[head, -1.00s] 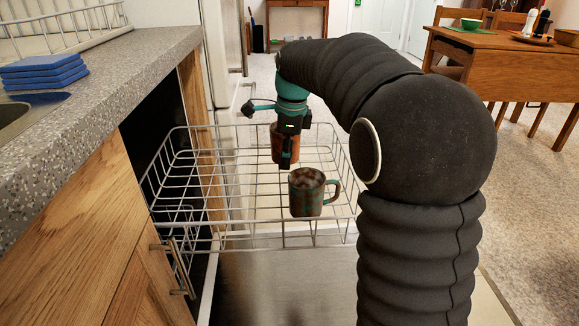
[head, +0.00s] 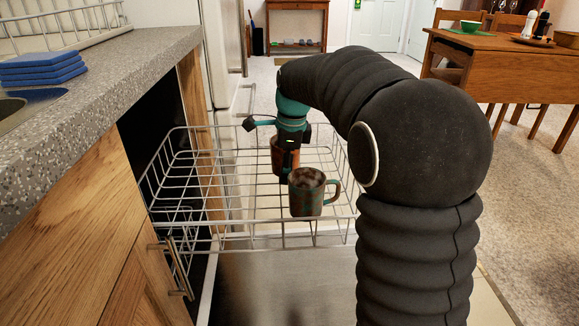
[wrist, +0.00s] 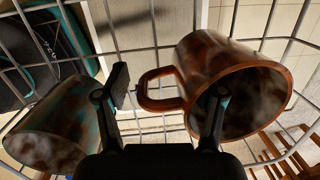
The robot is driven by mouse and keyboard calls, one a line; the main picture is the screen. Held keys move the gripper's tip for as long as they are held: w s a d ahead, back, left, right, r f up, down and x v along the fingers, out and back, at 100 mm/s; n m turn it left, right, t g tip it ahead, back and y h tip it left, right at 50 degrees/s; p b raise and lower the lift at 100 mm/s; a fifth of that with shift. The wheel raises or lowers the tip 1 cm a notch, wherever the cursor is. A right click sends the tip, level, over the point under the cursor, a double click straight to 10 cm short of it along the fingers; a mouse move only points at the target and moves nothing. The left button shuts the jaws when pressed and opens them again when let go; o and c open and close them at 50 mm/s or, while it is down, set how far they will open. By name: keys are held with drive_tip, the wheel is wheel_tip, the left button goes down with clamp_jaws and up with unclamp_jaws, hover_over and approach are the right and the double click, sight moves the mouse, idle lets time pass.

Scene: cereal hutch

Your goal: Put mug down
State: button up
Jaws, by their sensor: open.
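A rust-brown mug (head: 282,150) is at the middle of the pulled-out wire rack (head: 218,248), behind a teal-and-brown mug (head: 305,196) that stands upright in the rack. My gripper (head: 288,168) is at the brown mug and hides part of it. In the wrist view my gripper (wrist: 166,94) is open. The brown mug's handle (wrist: 157,90) lies between the fingers, and the right finger overlaps the mug's mouth. The teal-and-brown mug (wrist: 55,125) shows at the left, outside the left finger. I cannot tell whether the brown mug's base touches the rack.
A wooden table (head: 510,65) stands at the far right. The left part of the rack is empty.

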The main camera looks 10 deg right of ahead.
drive_tip(key=shift+r, duration=0.1)
wheel_tip(320, 180, up, 11)
drive_tip(key=s+d+p, duration=0.1)
drive_tip(key=p, duration=0.2)
drive_tip(key=s+r+n+t, duration=0.1)
drive_tip(key=s+r+n, duration=0.1)
drive_tip(key=s+n, duration=0.45)
drive_tip(key=s+f+n+t, duration=0.1)
drive_tip(key=s+f+n, duration=0.2)
drive_tip(key=s, duration=0.4)
drive_tip(key=s+d+f+n+t, duration=0.1)
drive_tip(key=s+f+n, duration=0.3)
drive_tip(key=s+n, duration=0.2)
drive_tip(key=s+d+f+n+t+h, duration=0.1)
drive_tip(key=s+f+n, duration=0.3)
drive_tip(key=s, duration=0.5)
drive_tip(key=shift+s+d+f+t, duration=0.15)
drive_tip(key=shift+s+f+t, duration=0.05)
drive_tip(key=shift+t, duration=0.1)
